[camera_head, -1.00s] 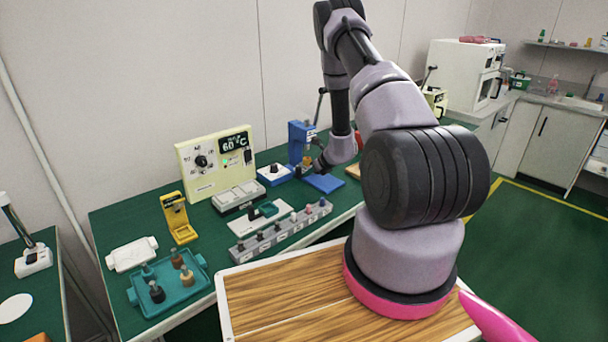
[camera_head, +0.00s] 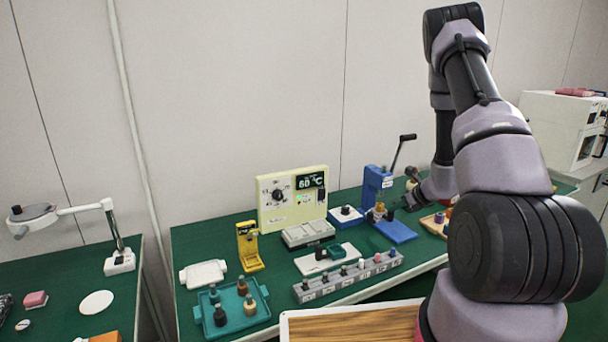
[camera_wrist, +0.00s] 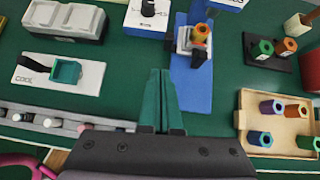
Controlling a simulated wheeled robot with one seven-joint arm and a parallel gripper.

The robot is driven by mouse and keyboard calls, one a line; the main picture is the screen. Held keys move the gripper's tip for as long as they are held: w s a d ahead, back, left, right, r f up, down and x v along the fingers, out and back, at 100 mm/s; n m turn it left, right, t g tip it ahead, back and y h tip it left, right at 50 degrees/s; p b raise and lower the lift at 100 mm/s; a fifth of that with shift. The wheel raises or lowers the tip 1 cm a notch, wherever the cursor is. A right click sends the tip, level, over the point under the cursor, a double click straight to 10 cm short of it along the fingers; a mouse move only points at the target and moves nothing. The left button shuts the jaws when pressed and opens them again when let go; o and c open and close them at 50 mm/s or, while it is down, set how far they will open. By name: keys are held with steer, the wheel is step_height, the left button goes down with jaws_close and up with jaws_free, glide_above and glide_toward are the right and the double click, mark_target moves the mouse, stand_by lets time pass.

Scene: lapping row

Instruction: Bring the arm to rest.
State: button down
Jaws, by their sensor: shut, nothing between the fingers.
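My arm reaches over the green bench from the right of the head view. Its gripper (camera_head: 398,206) hangs near the blue lever press (camera_head: 374,188), above or close to the bench; the exact height is hard to tell. In the wrist view the two teal fingers (camera_wrist: 161,75) lie together with nothing between them. They point between the white COOL plate (camera_wrist: 38,76) and the blue press base (camera_wrist: 190,88), with the green bench top beneath. An orange hex piece (camera_wrist: 201,33) stands on the press, ahead and to the right of the fingertips.
A wooden tray (camera_wrist: 243,118) with several coloured pieces lies right of the gripper. A grey row of holders (camera_head: 345,277) runs along the bench front. The cream temperature panel (camera_head: 268,216), yellow stand (camera_head: 248,246) and teal tray (camera_head: 205,326) stand farther left.

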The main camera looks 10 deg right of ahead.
steer(key=s+a+r+n+g+y, duration=0.1)
steer(key=s+a+r+n, duration=0.3)
steer(key=r, duration=0.5)
steer(key=s+a+r+n+g+y, duration=0.1)
steer(key=s+a+r+n+y, duration=0.1)
steer(key=a+r+n, duration=0.6)
steer(key=s+a+r+n+y, duration=0.1)
steer(key=s+a+r+n, duration=0.2)
steer(key=r, duration=0.8)
steer(key=s+r+n+h, duration=0.2)
steer(key=s+r+n, duration=0.4)
steer(key=s, duration=0.5)
steer(key=s+r+n+h, duration=0.3)
steer(key=s+r+n, duration=0.3)
steer(key=s, duration=0.5)
steer(key=shift+s+a+r+t+h, duration=0.2)
steer(key=shift+r+t+h, duration=0.1)
steer(key=shift+t, duration=0.1)
steer(key=shift+f, duration=0.1)
